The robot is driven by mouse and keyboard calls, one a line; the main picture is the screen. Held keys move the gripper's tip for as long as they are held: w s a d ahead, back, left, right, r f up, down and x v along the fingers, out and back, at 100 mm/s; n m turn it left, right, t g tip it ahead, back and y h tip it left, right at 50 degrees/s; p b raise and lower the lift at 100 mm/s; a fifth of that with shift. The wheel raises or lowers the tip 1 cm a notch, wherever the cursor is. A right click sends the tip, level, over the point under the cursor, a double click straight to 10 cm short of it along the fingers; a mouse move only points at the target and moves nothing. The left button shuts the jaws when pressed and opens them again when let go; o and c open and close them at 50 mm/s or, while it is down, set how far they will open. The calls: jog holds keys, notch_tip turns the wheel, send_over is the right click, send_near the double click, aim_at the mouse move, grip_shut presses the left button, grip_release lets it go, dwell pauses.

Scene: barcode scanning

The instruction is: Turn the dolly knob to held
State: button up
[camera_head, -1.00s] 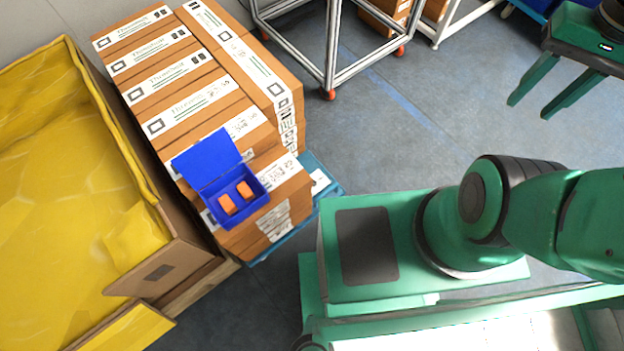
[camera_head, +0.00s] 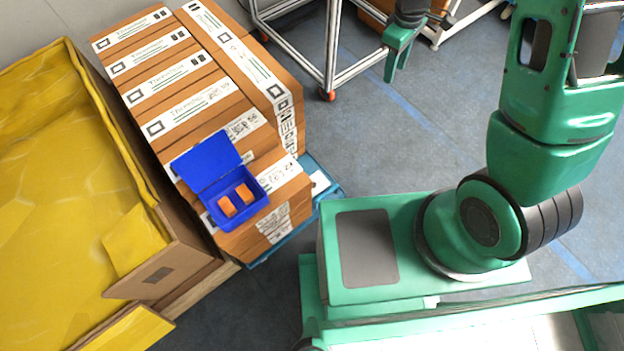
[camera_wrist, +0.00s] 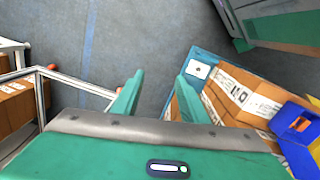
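The blue dolly (camera_head: 333,190) lies under a stack of cartons, with one corner showing at the stack's right side. A white plate (camera_head: 320,182) sits on that corner. In the wrist view the dolly corner (camera_wrist: 205,57) carries the same white plate (camera_wrist: 196,67) with a small dark spot, perhaps the knob; its setting is too small to read. My gripper (camera_head: 397,68) is in the air to the upper right of the dolly, fingers down. In the wrist view my gripper (camera_wrist: 160,82) is open and empty, with bare floor between the fingers and the plate to their right.
The brown cartons (camera_head: 262,88) bear an open blue box (camera_head: 228,214) with two orange pieces. A brown bin lined with yellow (camera_head: 70,200) stands left. Floor between the dolly and the frame is clear.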

jog(key=w+a+f+n, duration=0.1)
jog(key=a+f+n, duration=0.3)
jog(key=a+f, duration=0.5)
jog(key=a+f+n, duration=0.4)
jog(key=a+f, duration=0.1)
jog(key=f, duration=0.7)
jog(key=s+a+f+n, duration=0.2)
jog(key=s+f, duration=0.1)
jog(key=f, duration=0.8)
jog(key=s+a+f+n, duration=0.3)
jog(key=f, duration=0.7)
jog(key=s+a+f+n, duration=0.2)
jog(key=s+a+f, duration=0.1)
jog(key=f, duration=0.8)
jog(key=shift+s+a+f+n+y, duration=0.15)
jog(key=shift+s+f+n+y, duration=0.15)
jog(key=shift+s+y, duration=0.15)
